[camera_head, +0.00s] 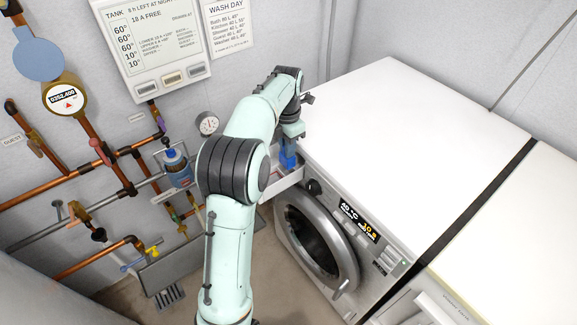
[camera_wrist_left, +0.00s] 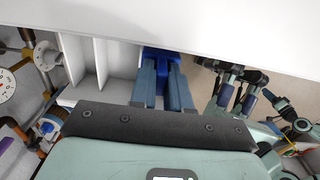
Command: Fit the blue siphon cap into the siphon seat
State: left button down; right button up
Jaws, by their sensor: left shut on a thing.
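My left gripper (camera_head: 289,143) reaches down over the open white drawer (camera_head: 279,184) of the washing machine. It is shut on the blue siphon cap (camera_head: 287,160). In the left wrist view the cap (camera_wrist_left: 166,57) sits between the two finger tips (camera_wrist_left: 161,80), beside the drawer's white dividers (camera_wrist_left: 101,60). I cannot tell whether the cap touches the drawer. The siphon seat cannot be made out; the cap, the fingers and the machine's white body cover that part of the drawer.
The machine's white top (camera_head: 410,110) is clear. Its round door (camera_head: 315,240) is below the drawer. Copper pipes (camera_head: 110,165), a blue filter (camera_head: 176,168) and a dial gauge (camera_head: 207,123) are on the wall to the left. A grey trough (camera_head: 180,263) is low on the left.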

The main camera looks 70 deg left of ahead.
aim_at(287, 162)
pick_arm(q)
jog(key=shift+f+b, duration=0.7)
jog(key=shift+f, duration=2.5)
pick_arm(e)
jog(key=shift+w+d+f+t, duration=0.2)
jog(key=shift+w+d+f, duration=0.05)
jog(key=shift+w+f, duration=0.3)
jog(key=shift+w+d+f+t, duration=0.25)
jog(key=shift+w+f, duration=0.2)
jog(key=shift+w, duration=0.15)
pick_arm(q)
jog(key=shift+f, duration=0.2)
jog(key=c, duration=1.4)
grip_release()
pick_arm(e)
jog(key=shift+w+f, duration=0.1)
pick_arm(q)
jog(key=shift+r, duration=0.6)
notch_tip(287, 162, up, 11)
jog(key=p, duration=0.3)
jog(key=shift+r, duration=0.1)
pick_arm(e)
jog(key=shift+g, duration=0.65)
jog(key=s+r, duration=0.1)
jog(key=r, duration=0.1)
jog(key=s+a+r, duration=0.1)
jog(key=s, duration=0.1)
jog(key=shift+s+r, duration=0.1)
jog(key=shift+r, duration=0.25)
